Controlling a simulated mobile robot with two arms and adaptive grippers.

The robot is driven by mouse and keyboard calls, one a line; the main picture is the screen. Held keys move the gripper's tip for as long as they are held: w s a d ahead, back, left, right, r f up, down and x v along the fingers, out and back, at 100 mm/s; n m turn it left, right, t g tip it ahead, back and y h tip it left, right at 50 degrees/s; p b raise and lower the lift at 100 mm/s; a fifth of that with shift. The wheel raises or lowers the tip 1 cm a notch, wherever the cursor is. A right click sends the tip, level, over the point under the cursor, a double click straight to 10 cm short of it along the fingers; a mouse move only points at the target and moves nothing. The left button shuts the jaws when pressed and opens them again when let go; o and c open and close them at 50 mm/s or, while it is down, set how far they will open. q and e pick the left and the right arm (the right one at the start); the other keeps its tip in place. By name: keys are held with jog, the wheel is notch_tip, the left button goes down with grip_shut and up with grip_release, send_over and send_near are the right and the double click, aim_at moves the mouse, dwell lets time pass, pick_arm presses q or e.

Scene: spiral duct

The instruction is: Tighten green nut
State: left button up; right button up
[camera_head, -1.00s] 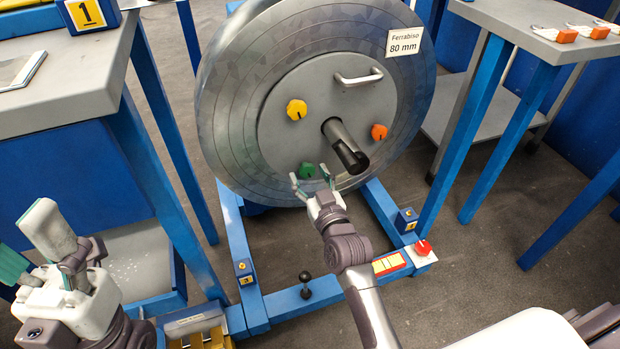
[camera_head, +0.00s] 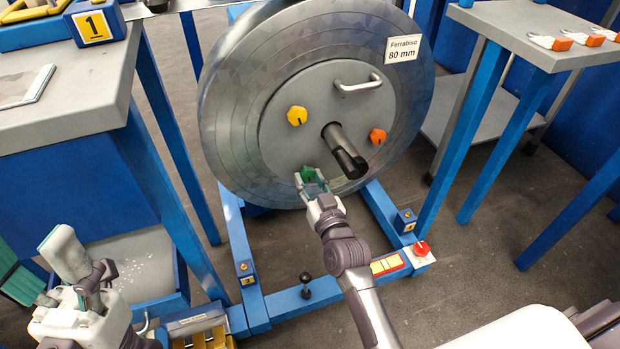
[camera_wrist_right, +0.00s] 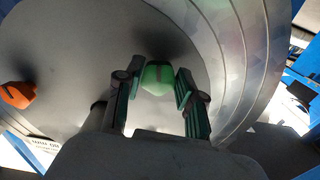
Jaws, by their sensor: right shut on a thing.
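The green nut (camera_head: 308,173) is low on the grey hub plate of the big disc. It also shows in the right wrist view (camera_wrist_right: 157,78), between the fingertips. My right gripper (camera_head: 313,181) is shut on the green nut, one finger on each side, and partly hides it in the head view. My left gripper (camera_head: 46,268) is at the lower left, away from the disc, with its fingers spread and nothing between them.
The hub plate also carries a yellow nut (camera_head: 297,115), an orange nut (camera_head: 377,136), a dark shaft (camera_head: 344,152) sticking out and a handle (camera_head: 358,83). A blue frame (camera_head: 238,243) stands under the disc. Benches stand left (camera_head: 95,115) and right (camera_head: 520,42).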

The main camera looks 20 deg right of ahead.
jog(key=o, duration=1.1)
jog(key=shift+o, duration=0.2)
jog(key=s, duration=1.2)
jog(key=shift+d, duration=0.2)
jog(key=shift+s+f, duration=0.1)
